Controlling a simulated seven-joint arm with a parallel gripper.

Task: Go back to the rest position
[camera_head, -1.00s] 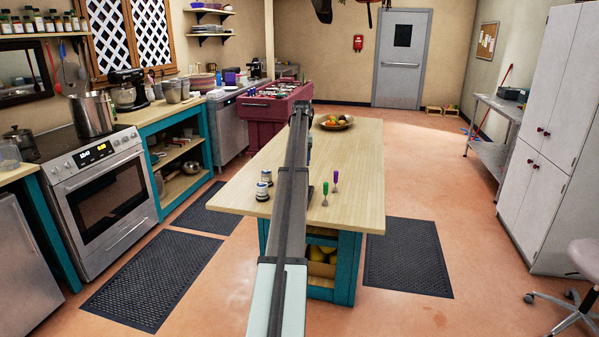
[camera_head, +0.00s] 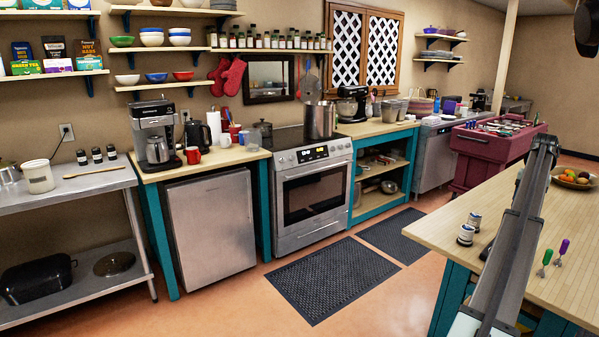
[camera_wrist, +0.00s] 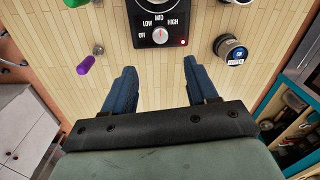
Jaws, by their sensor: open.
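My gripper (camera_wrist: 160,88) is open in the wrist view, with its two blue fingers apart and nothing between them. It is over the wooden island top (camera_wrist: 65,15). A black device with a dial marked OFF, LOW, MID and HIGH (camera_wrist: 158,28) lies just beyond the fingertips, apart from them. In the head view my arm reaches over the island (camera_head: 490,215) and hides part of its top; the gripper itself does not show there.
On the island are two small jars (camera_head: 466,234), a green-handled tool (camera_head: 546,257), a purple-handled tool (camera_head: 564,247) and a fruit bowl (camera_head: 574,180). A stove (camera_head: 313,195) and steel counter (camera_head: 80,182) line the wall. Black mats (camera_head: 333,278) lie on the open floor.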

